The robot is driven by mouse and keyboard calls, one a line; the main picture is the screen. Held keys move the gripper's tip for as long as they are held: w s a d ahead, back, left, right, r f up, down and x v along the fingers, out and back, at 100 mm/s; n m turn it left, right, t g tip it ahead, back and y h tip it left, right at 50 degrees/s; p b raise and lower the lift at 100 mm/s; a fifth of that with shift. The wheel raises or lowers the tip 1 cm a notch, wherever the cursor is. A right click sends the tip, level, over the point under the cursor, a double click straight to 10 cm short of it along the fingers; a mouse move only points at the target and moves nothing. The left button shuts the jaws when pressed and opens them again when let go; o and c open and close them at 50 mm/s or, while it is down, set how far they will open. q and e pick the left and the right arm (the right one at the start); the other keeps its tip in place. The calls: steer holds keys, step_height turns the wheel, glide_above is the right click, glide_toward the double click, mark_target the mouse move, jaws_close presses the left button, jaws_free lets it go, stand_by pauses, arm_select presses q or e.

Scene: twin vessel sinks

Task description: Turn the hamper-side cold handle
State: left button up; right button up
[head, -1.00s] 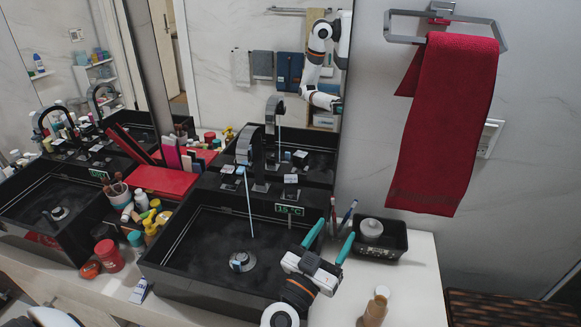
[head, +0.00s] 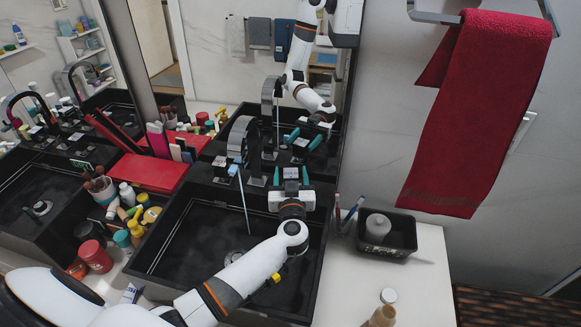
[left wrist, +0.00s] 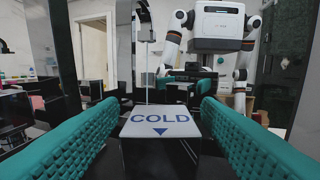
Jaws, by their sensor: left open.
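The hamper-side cold handle (left wrist: 160,122) is a dark block with a white top marked COLD and a blue arrow, in the left wrist view. It also shows at the back right of the right sink in the head view (head: 291,173). My left gripper (head: 291,177) is open, its teal fingers on either side of the handle; the left wrist view (left wrist: 160,115) shows small gaps beside the block. The faucet (head: 238,140) stands left of it, with a thin stream of water falling into the right black sink (head: 317,245). My right gripper is not in view.
Left of the sink lie a red box (head: 150,173) and several bottles and jars. Right of it are a black tray (head: 402,236), upright brushes and a brown bottle (head: 381,315). A red towel (head: 465,110) hangs on the wall. The mirror stands close behind the faucet.

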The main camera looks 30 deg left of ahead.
arm_select(q)
steer(key=shift+x, duration=1)
steer(key=shift+w+a+r, duration=0.1)
steer(key=shift+w+a, duration=0.05)
steer(key=shift+w, duration=0.15)
steer(key=shift+c, duration=0.4)
steer(key=c, duration=0.9)
steer(key=m+h+p, duration=0.1)
steer(key=t+h+p, duration=0.1)
steer(key=p, duration=0.1)
steer(key=shift+r+m+h+p, duration=0.3)
steer(key=shift+r+m, duration=0.05)
steer(key=shift+m, duration=0.05)
steer(key=shift+f+m+t+h+p, duration=0.35)
steer(key=shift+m+h, duration=0.25)
steer(key=shift+h, duration=0.3)
steer(key=shift+w+d, duration=0.1)
steer(key=shift+d, duration=0.15)
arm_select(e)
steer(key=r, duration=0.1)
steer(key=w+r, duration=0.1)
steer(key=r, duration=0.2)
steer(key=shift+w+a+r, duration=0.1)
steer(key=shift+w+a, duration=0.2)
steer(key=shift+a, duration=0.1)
arm_select(q)
steer(key=o, duration=1)
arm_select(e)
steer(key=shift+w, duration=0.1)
